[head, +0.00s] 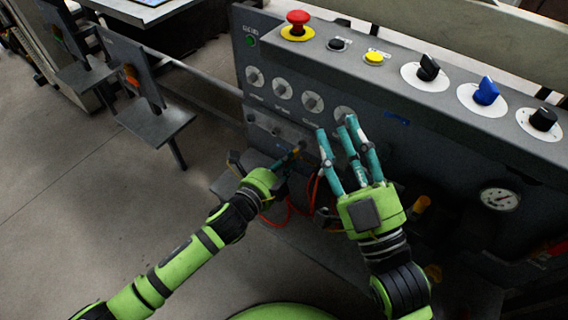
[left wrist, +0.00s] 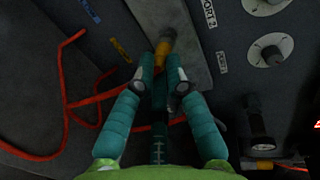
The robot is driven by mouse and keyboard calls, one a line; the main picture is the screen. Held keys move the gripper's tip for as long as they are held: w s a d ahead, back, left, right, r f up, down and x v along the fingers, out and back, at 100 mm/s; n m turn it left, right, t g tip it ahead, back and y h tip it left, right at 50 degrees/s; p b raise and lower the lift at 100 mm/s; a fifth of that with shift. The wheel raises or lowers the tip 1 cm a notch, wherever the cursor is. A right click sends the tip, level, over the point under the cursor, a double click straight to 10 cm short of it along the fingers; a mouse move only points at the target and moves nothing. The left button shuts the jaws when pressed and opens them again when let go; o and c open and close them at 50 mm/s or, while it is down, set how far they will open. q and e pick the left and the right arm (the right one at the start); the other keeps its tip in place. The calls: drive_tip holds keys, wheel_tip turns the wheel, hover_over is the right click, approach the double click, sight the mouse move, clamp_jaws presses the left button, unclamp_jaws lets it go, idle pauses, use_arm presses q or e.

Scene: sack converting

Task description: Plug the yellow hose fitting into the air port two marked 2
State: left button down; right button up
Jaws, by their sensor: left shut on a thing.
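The yellow hose fitting (left wrist: 164,49) is between the fingertips of my left gripper (left wrist: 160,80) in the left wrist view, its front end against or close to a grey strip of the machine. In the head view my left gripper (head: 286,162) is low at the machine front, with the yellow fitting (head: 297,150) at its tip. I cannot tell whether the fitting is in a port; no port opening shows. A label reading PORT 2 (left wrist: 207,12) is right of the strip. My right gripper (head: 342,130) is open and empty, in front of the panel, right of the left one.
The machine panel has grey dials (head: 312,101), a red emergency button (head: 297,20), a blue knob (head: 486,91) and a gauge (head: 500,197). Orange hoses (left wrist: 68,100) loop beside my left gripper. A grey side stand (head: 157,121) is at the left; the floor there is open.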

use_arm(q)
drive_tip(key=shift+w+d, duration=0.1)
drive_tip(key=c, duration=1.2)
unclamp_jaws()
